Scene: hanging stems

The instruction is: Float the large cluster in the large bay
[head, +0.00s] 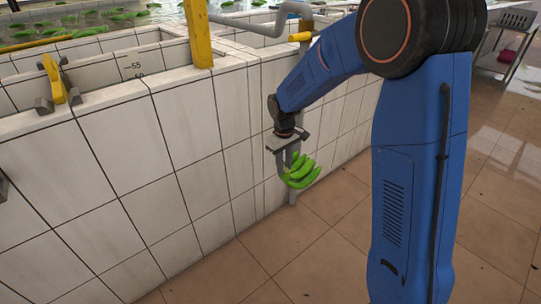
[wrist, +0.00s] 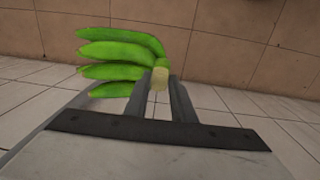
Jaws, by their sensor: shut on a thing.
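A cluster of several green bananas (head: 300,171) hangs from my gripper (head: 288,160), outside the tiled tank wall and above the floor. In the wrist view the cluster (wrist: 122,55) fans out to the left of the fingers, and its pale cut stem (wrist: 159,78) sits between the two fingertips of my gripper (wrist: 161,88). The gripper is shut on the stem. The tank (head: 95,45) at the upper left is split by tiled walls. Many green bananas (head: 85,32) lie in its far part. I cannot tell which compartment is the large bay.
The white tiled wall (head: 190,150) stands close beside the gripper. Brown floor (head: 310,250) is open below. A table with a crate (head: 516,20) stands far right.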

